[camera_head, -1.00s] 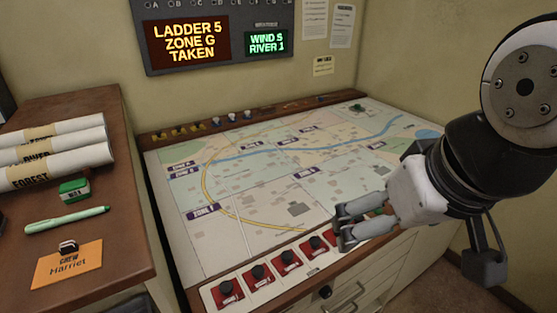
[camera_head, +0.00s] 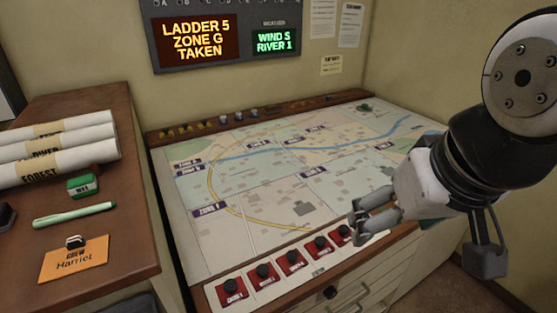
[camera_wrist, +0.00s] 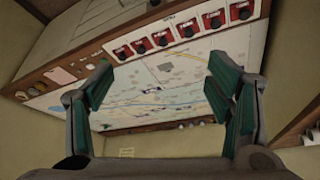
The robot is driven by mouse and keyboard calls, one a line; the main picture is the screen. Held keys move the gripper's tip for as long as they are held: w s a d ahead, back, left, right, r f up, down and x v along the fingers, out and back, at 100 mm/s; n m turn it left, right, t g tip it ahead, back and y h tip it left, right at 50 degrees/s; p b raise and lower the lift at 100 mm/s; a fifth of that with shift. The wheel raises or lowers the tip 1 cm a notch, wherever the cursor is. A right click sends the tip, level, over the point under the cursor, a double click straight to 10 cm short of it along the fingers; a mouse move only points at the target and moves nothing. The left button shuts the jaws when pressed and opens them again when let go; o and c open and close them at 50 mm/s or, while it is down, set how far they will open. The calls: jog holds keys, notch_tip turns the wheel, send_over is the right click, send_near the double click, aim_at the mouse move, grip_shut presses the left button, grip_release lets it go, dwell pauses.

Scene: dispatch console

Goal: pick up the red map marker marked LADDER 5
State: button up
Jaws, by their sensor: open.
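Several red map markers with black knobs stand in a row on the white strip at the map table's front edge. In the head view they run from the near-left marker (camera_head: 232,291) to one (camera_head: 344,233) beside my gripper. The wrist view shows the row across the top, including a middle marker (camera_wrist: 186,30). Their white labels are too small to read, so I cannot tell which is LADDER 5. My gripper (camera_head: 359,224) is open and empty, above the table near the row's right end. Its spread green-padded fingers (camera_wrist: 160,65) also show in the wrist view.
The map (camera_head: 255,200) lies flat behind the markers. Small yellow and white pieces (camera_head: 225,117) line its back rail. A wooden side desk (camera_head: 130,220) at left holds rolled maps (camera_head: 70,150), a green pen (camera_head: 74,215) and an orange card (camera_head: 74,260). A wall board (camera_head: 199,38) reads LADDER 5, ZONE G, TAKEN.

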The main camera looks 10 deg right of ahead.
jog(key=w+f+m+g+b, duration=0.25)
jog(key=w+f+m, duration=0.35)
jog(key=w, duration=0.6)
jog(key=m+g+b, duration=0.3)
jog(key=m+b, duration=0.1)
jog(key=m, duration=0.3)
send_near(320, 241)
jog(key=shift+t, duration=0.25)
notch_tip(320, 241, down, 5)
jog(key=shift+f, duration=0.2)
jog(key=shift+s+f, duration=0.2)
jog(key=shift+f, duration=2.5)
jog(key=c, duration=1.3)
